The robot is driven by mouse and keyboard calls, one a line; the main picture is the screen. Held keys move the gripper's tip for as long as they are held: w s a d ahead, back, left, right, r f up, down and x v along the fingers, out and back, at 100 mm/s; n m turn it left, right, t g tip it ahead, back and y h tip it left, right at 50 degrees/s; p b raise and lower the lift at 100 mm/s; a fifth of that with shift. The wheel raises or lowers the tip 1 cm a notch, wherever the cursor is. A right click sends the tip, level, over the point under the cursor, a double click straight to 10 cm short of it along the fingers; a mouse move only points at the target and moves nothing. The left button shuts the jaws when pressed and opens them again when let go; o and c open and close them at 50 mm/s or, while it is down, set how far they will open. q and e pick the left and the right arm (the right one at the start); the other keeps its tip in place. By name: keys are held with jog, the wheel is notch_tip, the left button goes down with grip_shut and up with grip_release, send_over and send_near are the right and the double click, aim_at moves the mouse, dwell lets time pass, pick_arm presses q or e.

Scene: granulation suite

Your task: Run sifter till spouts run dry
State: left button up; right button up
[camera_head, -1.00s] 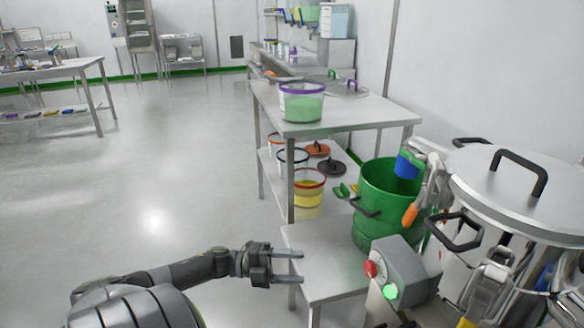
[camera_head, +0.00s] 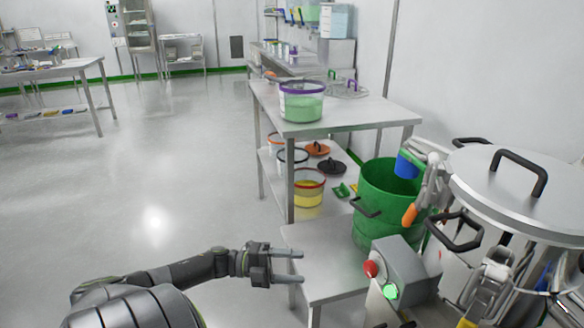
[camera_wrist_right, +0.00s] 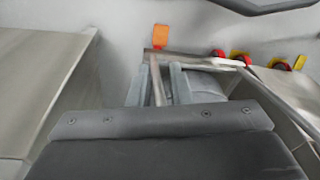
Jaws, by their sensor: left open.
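The sifter stands at the right in the head view, with a round steel lid (camera_head: 500,190) and black handles. Its grey control box (camera_head: 400,266) has a red knob (camera_head: 371,268) and a green button (camera_head: 391,291) that looks lit. A blue-ended spout (camera_head: 407,166) hangs over an open green bin (camera_head: 385,205); I cannot see any flow from it. My left gripper (camera_head: 288,267) is open and empty, left of the control box. My right gripper (camera_wrist_right: 158,82) shows in the right wrist view, with a thin brownish bar visible between its fingers; whether it grips this is unclear.
A steel table (camera_head: 345,115) carries a purple-rimmed tub of green material (camera_head: 302,103). Its lower shelf holds a yellow-filled tub (camera_head: 309,188) and lids. A low steel platform (camera_head: 318,250) lies under the bin. The floor at left is clear.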

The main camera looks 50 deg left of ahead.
pick_arm(q)
jog(key=shift+d, duration=0.1)
pick_arm(e)
jog(key=shift+a, duration=0.1)
dwell(0.3)
pick_arm(q)
jog(key=m+t+y+p, duration=0.3)
jog(key=m+y, duration=0.3)
jog(key=m, duration=0.7)
send_near(367, 271)
jog(key=p+x, duration=0.2)
jog(key=x, duration=0.6)
jog(key=shift+w+r, duration=0.1)
jog(key=shift+w, duration=0.1)
jog(key=shift+w+d, duration=0.25)
jog(key=shift+w, duration=0.3)
pick_arm(e)
jog(key=s+d+f, duration=0.1)
jog(key=f, duration=0.4)
jog(key=s+d+f+h, duration=0.1)
jog(key=s+f, duration=0.1)
jog(key=f, duration=0.4)
jog(key=shift+s+d+g, duration=0.3)
jog(key=shift+d+g, duration=0.1)
pick_arm(q)
jog(key=shift+c, duration=0.2)
jog(key=c, duration=0.9)
